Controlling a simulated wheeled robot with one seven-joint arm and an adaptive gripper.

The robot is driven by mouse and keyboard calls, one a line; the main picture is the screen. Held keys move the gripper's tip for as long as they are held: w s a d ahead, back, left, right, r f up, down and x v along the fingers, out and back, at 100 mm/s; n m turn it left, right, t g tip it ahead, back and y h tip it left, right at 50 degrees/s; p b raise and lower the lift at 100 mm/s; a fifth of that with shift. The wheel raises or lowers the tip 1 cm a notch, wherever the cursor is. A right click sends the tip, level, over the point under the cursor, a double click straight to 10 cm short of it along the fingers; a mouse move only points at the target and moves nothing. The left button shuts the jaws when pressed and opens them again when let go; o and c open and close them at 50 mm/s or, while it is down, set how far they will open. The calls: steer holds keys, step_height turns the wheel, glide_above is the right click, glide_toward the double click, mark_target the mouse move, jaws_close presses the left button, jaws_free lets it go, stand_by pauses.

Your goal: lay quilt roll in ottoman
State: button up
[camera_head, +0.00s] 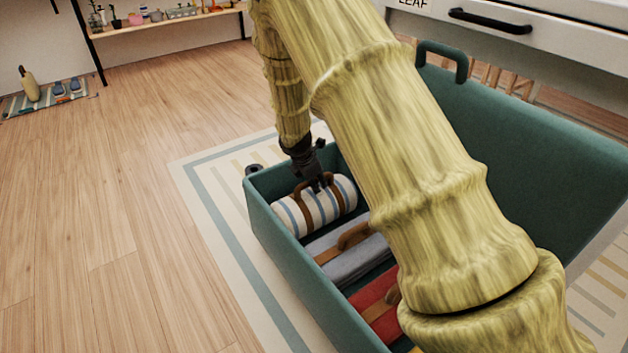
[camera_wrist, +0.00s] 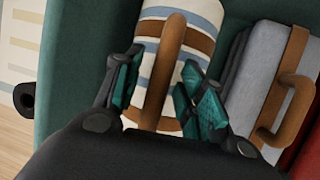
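The quilt roll (camera_head: 290,219), white with blue and tan stripes and a brown strap handle, lies in the far end of the open teal ottoman (camera_head: 262,217). The wrist view shows the roll (camera_wrist: 203,12) with its brown handle (camera_wrist: 171,62) arching up between my fingers. My gripper (camera_head: 318,184) reaches down over the roll inside the ottoman. In the wrist view my gripper (camera_wrist: 160,72) has its two teal-padded fingers spread, one on each side of the handle, with gaps visible. My arm hides part of the ottoman.
Beside the roll lie a grey folded bundle (camera_head: 350,262) and a red one (camera_head: 372,297), both with brown straps. The ottoman's raised lid (camera_head: 530,150) stands at the right, below a white drawer front (camera_head: 545,14). A striped rug (camera_head: 215,185) lies underneath.

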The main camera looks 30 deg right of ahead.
steer(key=p+v, duration=0.5)
steer(key=v, duration=0.7)
steer(key=shift+p, duration=0.35)
stand_by(1.0)
